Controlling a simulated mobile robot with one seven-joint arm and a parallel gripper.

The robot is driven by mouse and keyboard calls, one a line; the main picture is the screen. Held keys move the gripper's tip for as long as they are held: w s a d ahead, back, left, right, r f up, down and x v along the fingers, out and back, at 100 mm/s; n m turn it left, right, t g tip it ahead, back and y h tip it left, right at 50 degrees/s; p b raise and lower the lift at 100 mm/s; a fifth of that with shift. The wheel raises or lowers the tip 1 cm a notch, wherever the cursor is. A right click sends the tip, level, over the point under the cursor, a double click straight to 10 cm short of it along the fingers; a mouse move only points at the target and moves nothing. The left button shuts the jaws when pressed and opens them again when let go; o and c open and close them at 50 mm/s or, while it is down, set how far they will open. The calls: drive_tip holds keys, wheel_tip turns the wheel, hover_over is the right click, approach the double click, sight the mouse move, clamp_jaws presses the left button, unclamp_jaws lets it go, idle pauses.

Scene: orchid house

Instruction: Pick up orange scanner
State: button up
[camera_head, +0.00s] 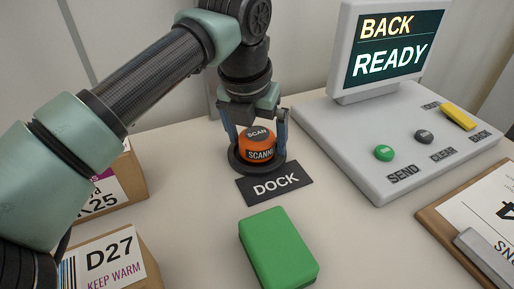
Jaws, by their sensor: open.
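The orange scanner (259,151) is a squat round body with a dark top marked SCAN. It sits upright in a round black dock (240,166), behind a black label that reads DOCK (273,186). My gripper (257,136) points down over the scanner from above. Its two blue fingers are spread, one on the left and one on the right of the scanner. I cannot tell whether either finger touches it. The far side of the scanner is hidden.
A green block (278,248) lies in front of the dock. A console (400,140) with buttons and a screen reading BACK READY (393,45) stands at right. A clipboard (480,225) lies front right. Boxes labelled K25 (118,185) and D27 (110,262) stand at left.

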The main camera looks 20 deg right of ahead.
sight(257, 135)
drive_tip(key=c, duration=1.3)
wheel_tip(257, 135, up, 10)
drive_tip(key=p, duration=0.3)
drive_tip(key=shift+p, duration=0.35)
drive_tip(key=shift+d, duration=0.1)
